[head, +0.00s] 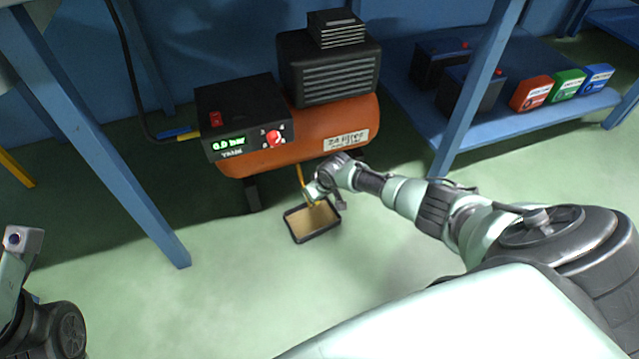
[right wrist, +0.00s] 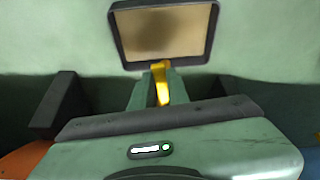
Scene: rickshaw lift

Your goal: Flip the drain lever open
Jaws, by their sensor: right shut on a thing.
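The yellow drain lever (head: 301,175) hangs under the orange compressor tank (head: 305,130) in the head view. In the right wrist view the lever (right wrist: 161,82) stands between my fingertips. My right gripper (head: 311,192) reaches in from the right below the tank, and its fingers (right wrist: 160,88) are shut on the lever. The lever's upper end is partly hidden by the tank. Part of my left arm shows at the lower left of the head view, but I cannot make out its fingers.
A dark-rimmed tray with a tan bottom (head: 319,236) lies on the floor below the lever. A blue table leg (head: 120,165) stands left of the compressor. A blue shelf (head: 485,123) with batteries and coloured boxes is at the right.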

